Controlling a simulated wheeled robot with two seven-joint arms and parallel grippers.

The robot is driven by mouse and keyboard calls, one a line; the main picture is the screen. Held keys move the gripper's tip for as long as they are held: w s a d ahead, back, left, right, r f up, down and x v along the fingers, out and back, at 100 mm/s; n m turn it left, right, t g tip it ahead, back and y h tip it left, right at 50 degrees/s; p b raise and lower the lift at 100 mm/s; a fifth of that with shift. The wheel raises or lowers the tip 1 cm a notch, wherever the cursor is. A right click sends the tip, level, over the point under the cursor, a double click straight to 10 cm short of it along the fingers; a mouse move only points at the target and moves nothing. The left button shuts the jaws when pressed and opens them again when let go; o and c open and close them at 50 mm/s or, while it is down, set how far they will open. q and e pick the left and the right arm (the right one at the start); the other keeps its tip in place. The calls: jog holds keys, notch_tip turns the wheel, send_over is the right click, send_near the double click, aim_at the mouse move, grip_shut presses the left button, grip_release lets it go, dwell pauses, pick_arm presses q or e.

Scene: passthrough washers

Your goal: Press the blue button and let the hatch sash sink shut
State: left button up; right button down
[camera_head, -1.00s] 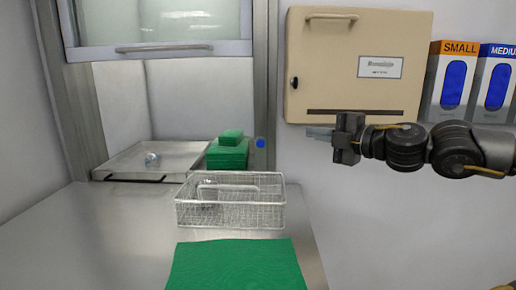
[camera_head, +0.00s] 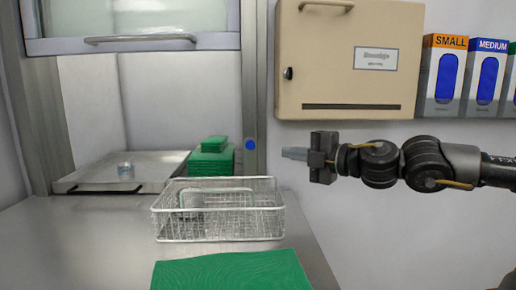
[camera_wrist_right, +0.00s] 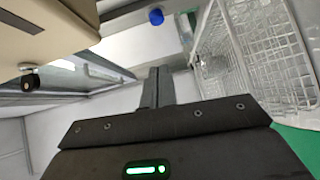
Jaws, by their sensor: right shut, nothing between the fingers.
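The blue button (camera_head: 250,145) is on the right post of the hatch frame. It also shows in the right wrist view (camera_wrist_right: 156,16), ahead of the fingertips and apart from them. The hatch sash (camera_head: 140,42), a glass panel with a bar handle along its lower edge, is raised, with the opening clear below it. My right gripper (camera_head: 294,153) is shut and empty, to the right of the button and pointing left toward it. Its closed fingers (camera_wrist_right: 157,88) show in the right wrist view. My left gripper is not in view.
A wire basket (camera_head: 218,237) stands on the steel counter in front of the hatch. A tray (camera_head: 90,178) with a small glass and folded green cloths (camera_head: 211,163) lie at the opening. A beige cabinet (camera_head: 330,80) and glove boxes (camera_head: 447,75) hang right.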

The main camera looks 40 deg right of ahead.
jog(key=p, duration=0.4)
send_near(246, 145)
jog(key=a, duration=0.3)
jog(key=w+p, duration=0.1)
jog(key=p, duration=0.2)
jog(key=w+d+p, duration=0.1)
jog(key=w+p, duration=0.1)
jog(key=p, duration=0.1)
jog(key=w+d+p, duration=0.1)
jog(key=w+p, duration=0.1)
jog(key=p, duration=0.1)
jog(key=shift+w+d+f, duration=0.1)
jog(key=shift+w+f, duration=0.05)
jog(key=shift+w, duration=0.1)
